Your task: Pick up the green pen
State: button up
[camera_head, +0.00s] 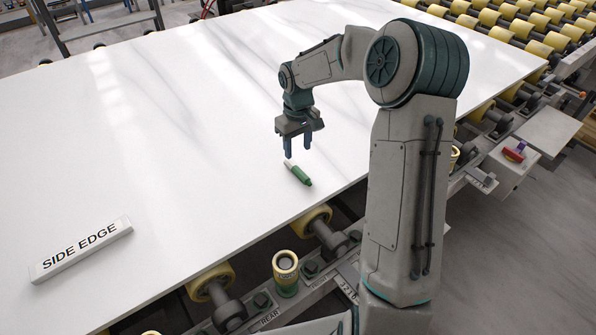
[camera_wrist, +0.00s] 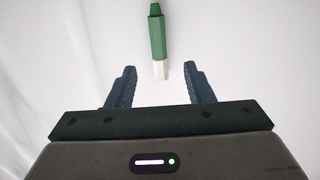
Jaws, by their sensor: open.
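The green pen (camera_head: 300,175) lies on the white stone slab (camera_head: 130,150), near the slab's front edge. It has a green body and a white end. My gripper (camera_head: 297,146) is open and empty and points down above the slab, close to the pen's white end.
A white block marked "SIDE EDGE" (camera_head: 82,249) lies on the slab at the left front. Yellow rollers (camera_head: 285,265) stand along the front edge below the slab, and more rollers (camera_head: 510,30) are at the back right. The slab around the pen is otherwise clear.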

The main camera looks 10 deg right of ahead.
aim_at(298, 169)
jog(key=f, duration=0.9)
jog(key=shift+w+p, duration=0.2)
jog(key=shift+p, duration=0.15)
jog(key=shift+d, duration=0.1)
jog(key=c, duration=1)
